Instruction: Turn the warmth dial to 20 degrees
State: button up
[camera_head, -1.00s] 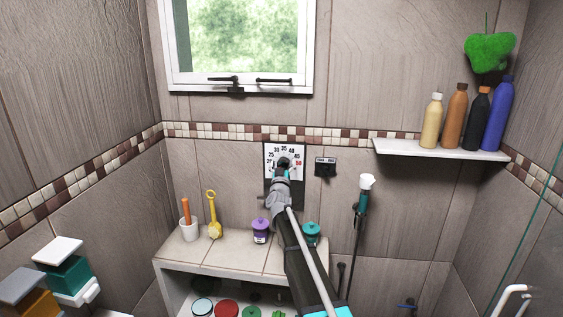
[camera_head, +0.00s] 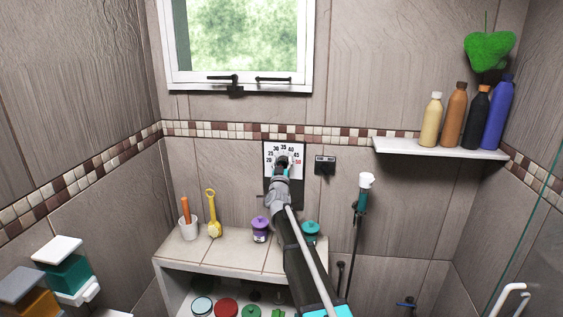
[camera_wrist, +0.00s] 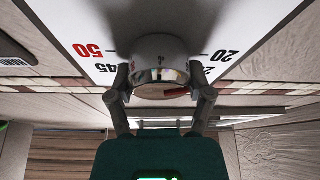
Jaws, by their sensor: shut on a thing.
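The warmth dial's white plate (camera_head: 269,147) is on the back wall below the tile band, with black numbers and a red 50. The wrist view shows its round, pale chrome-edged knob (camera_wrist: 158,58) close up, with 45 and 50 on the left and 20 on the right. My gripper (camera_wrist: 160,84) is shut on the knob, one finger on each side; it also covers the dial's middle in the head view (camera_head: 283,163). A red mark shows at the knob's lower right edge in the wrist view. The exact reading cannot be told.
A small dark panel (camera_head: 325,165) is right of the dial. A tiled ledge (camera_head: 232,255) below bears a white cup (camera_head: 188,229), a yellow scoop (camera_head: 212,215), a purple jar (camera_head: 260,231) and a teal jar (camera_head: 311,232). A shelf (camera_head: 440,150) with bottles is at right.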

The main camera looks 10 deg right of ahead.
jog(key=shift+m+h, duration=0.4)
jog(key=shift+m, duration=0.1)
jog(key=shift+w+m+g+h, duration=0.1)
jog(key=shift+m+g+h, duration=0.6)
jog(key=shift+m, duration=1.2)
jog(key=shift+m+g+h, duration=0.2)
jog(key=shift+m+h, duration=0.9)
jog(key=shift+m, duration=0.8)
jog(key=shift+a, duration=0.1)
jog(key=o, duration=1.1)
jog(key=shift+a, duration=0.1)
jog(key=shift+o, duration=0.2)
jog(key=shift+s, duration=0.2)
jog(key=s+a, duration=0.6)
jog(key=s, duration=0.7)
jog(key=shift+a, duration=0.1)
